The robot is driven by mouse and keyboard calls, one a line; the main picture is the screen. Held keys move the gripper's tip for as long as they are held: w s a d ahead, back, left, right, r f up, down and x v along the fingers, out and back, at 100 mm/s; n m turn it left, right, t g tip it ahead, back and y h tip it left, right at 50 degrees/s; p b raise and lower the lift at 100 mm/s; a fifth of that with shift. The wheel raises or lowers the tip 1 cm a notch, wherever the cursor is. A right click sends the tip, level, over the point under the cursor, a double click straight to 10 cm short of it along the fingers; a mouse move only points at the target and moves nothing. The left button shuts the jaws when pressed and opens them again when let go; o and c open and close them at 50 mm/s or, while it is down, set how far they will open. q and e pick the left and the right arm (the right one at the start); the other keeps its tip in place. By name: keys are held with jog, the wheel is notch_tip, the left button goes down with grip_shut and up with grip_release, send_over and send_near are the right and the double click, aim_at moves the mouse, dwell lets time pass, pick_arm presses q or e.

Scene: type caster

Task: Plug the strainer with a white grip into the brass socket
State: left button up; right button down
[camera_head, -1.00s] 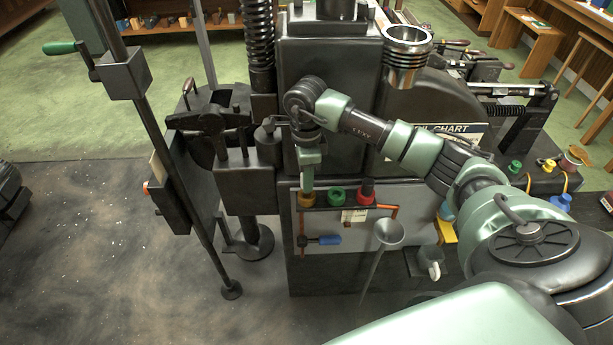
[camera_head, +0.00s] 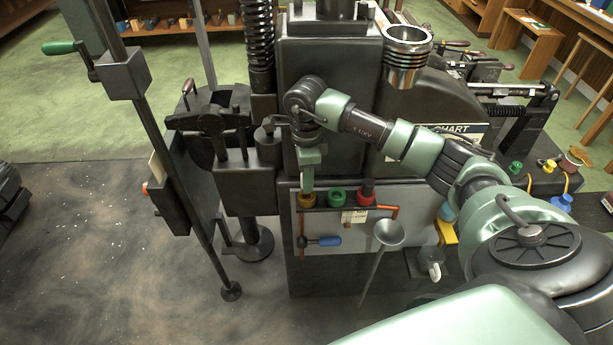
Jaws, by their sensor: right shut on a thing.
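My right gripper (camera_head: 308,186) points down at the front panel, directly over the brass socket (camera_head: 306,200), the leftmost of three coloured sockets. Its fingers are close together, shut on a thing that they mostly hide. I take this to be the strainer, but its white grip and body cannot be made out there. The fingertips seem to touch or nearly touch the socket's rim; how deep the held thing sits cannot be told. My left gripper is not in view.
A green socket (camera_head: 337,195) and a red socket (camera_head: 367,192) stand to the right. A pale cup-like piece (camera_head: 432,264) sits lower right. The dark machine body stands close behind my wrist.

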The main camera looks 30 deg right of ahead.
jog(key=shift+f, duration=0.2)
jog(key=shift+f+b, duration=0.35)
jog(key=shift+b, duration=0.1)
jog(key=shift+f+b, duration=1.1)
jog(key=shift+f, duration=0.1)
jog(key=c, duration=1)
grip_release()
jog(key=shift+c, duration=0.2)
notch_tip(320, 180, up, 8)
jog(key=shift+f+b, duration=0.15)
jog(key=shift+b, duration=0.9)
